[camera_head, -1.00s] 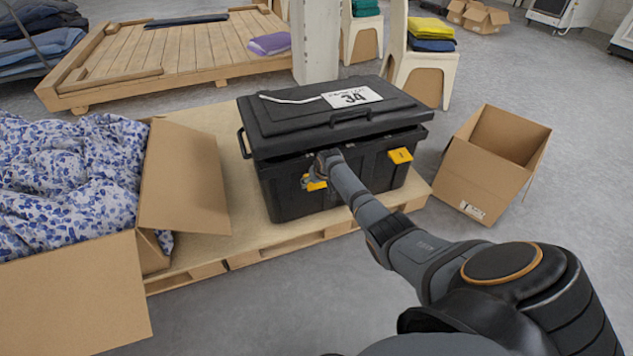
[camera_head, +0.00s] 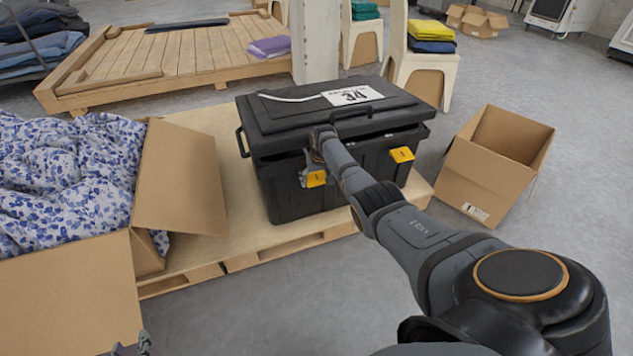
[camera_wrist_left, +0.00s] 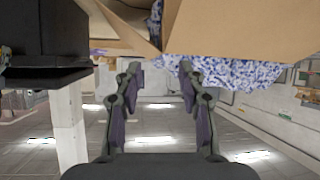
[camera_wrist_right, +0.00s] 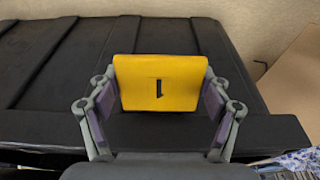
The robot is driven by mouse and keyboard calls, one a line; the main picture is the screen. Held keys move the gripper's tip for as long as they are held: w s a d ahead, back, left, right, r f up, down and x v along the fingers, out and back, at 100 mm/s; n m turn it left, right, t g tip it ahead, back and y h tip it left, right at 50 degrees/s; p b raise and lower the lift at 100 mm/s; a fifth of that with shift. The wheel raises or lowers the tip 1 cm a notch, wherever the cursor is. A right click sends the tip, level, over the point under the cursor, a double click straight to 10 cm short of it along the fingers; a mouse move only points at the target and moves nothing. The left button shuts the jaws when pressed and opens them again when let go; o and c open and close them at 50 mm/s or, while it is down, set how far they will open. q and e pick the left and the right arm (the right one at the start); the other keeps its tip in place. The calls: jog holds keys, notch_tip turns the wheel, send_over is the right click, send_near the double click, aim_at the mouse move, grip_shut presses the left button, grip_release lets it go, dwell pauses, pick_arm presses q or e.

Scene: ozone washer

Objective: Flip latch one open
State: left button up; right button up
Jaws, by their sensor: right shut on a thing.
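A black lidded trunk (camera_head: 300,190) stands on a pallet. Latch one is a yellow tab (camera_head: 316,179) on its front, left of a second yellow latch (camera_head: 402,154). In the right wrist view the tab (camera_wrist_right: 160,83) carries a "1". My right gripper (camera_head: 312,173) is at latch one; in the right wrist view its fingers (camera_wrist_right: 160,100) are shut on the tab's two sides. The latch's hinge is hidden. My left gripper (camera_wrist_left: 157,75) is open and empty near the cardboard; only its tip shows at the head view's bottom left.
A cardboard box (camera_head: 60,285) with blue-patterned cloth stands left of the trunk, its flap (camera_head: 180,180) reaching towards it. An empty cardboard box (camera_head: 490,180) is on the right. The pallet (camera_head: 215,140) lies under the trunk. Open floor is in front.

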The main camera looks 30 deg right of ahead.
aim_at(319, 182)
jog(key=shift+w+r+g+b, duration=0.1)
jog(key=shift+g+b, duration=0.2)
jog(key=shift+b, duration=0.3)
pick_arm(q)
jog(key=w+r+t, duration=0.2)
jog(key=r+t, duration=0.1)
jog(key=r, duration=0.4)
jog(key=w+r+t, duration=0.2)
jog(key=r+t, duration=0.1)
jog(key=r, duration=0.3)
jog(key=shift+w+a+r, duration=0.25)
jog(key=shift+w+r, duration=0.1)
pick_arm(e)
jog(key=o, duration=1.1)
jog(key=shift+r, duration=0.1)
jog(key=v, duration=1.1)
jog(key=shift+r, duration=0.45)
